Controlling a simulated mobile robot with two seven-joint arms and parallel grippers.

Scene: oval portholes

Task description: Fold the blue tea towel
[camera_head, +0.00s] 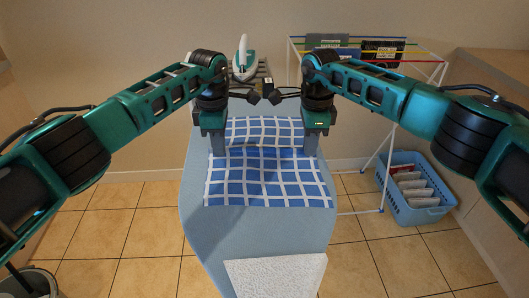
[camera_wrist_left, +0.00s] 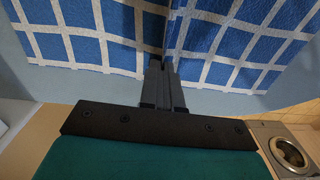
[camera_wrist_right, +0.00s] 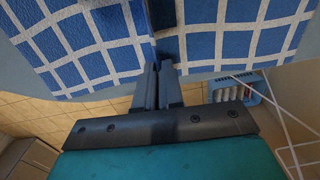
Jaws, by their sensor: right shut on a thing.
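The blue tea towel (camera_head: 262,190), with a white grid pattern, lies on the pale blue ironing board (camera_head: 230,232). My left gripper (camera_head: 217,146) points down at the towel's left edge. In the left wrist view its fingers (camera_wrist_left: 163,68) are together where a crease runs up the cloth; they look shut on it. My right gripper (camera_head: 311,146) is at the right edge. In the right wrist view its fingers (camera_wrist_right: 158,70) are shut on the towel (camera_wrist_right: 85,42). The cloth between the fingers is mostly hidden.
A white cloth (camera_head: 276,276) lies at the board's near end. An iron (camera_head: 243,62) stands beyond the far end. A drying rack (camera_head: 384,152) and a blue basket (camera_head: 411,206) stand at the right. The board between towel and white cloth is clear.

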